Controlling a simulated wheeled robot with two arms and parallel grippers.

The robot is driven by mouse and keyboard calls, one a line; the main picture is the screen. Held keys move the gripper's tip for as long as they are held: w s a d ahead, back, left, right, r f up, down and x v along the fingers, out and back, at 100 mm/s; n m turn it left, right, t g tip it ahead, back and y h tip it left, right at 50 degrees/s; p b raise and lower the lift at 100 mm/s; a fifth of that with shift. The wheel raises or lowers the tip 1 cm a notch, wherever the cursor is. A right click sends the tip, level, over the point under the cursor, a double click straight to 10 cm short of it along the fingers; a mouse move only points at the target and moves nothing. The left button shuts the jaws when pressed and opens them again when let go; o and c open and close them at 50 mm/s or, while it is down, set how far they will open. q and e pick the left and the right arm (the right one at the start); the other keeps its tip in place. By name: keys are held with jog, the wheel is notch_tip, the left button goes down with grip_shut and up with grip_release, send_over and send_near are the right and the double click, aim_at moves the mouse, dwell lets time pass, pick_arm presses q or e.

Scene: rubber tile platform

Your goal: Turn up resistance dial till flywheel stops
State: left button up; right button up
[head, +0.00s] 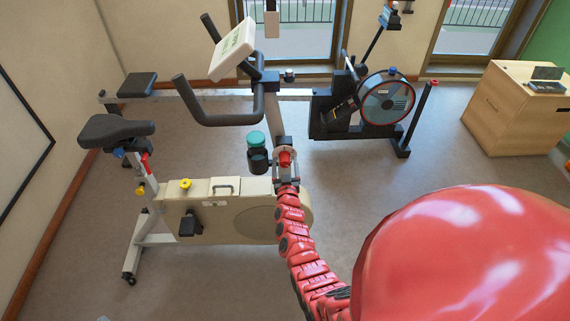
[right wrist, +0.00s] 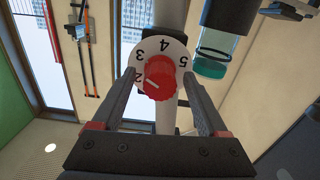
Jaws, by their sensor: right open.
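The red resistance dial (right wrist: 160,84) sits on a round white plate (right wrist: 148,50) with numbers 2 to 5 showing. Its white pointer line aims near the 2. My right gripper (right wrist: 158,77) is open, with one finger on each side of the dial; I cannot tell if they touch it. In the head view the right gripper (head: 286,160) is at the exercise bike's front post, above the beige housing (head: 235,217). A rounded beige cover (head: 297,212) at the housing's front is partly behind my right arm; whether a flywheel turns there cannot be seen. My left gripper is not in view.
The bike's handlebar (head: 225,119) and console (head: 232,48) rise above. A rower with a fan wheel (head: 387,100) stands behind. A wooden box (head: 510,112) is at the right.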

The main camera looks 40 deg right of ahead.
grip_shut()
jog(key=shift+m, duration=0.3)
jog(key=shift+f+m+b, duration=0.15)
jog(key=shift+m+b, duration=0.85)
jog(key=shift+m, duration=0.2)
jog(key=m+b, duration=0.2)
jog(key=m, duration=0.1)
jog(key=shift+m, duration=0.4)
jog(key=m+b, duration=0.2)
jog(key=m, duration=0.1)
jog(key=shift+m+b, duration=0.4)
jog(key=shift+m, duration=0.5)
jog(key=shift+r, duration=0.2)
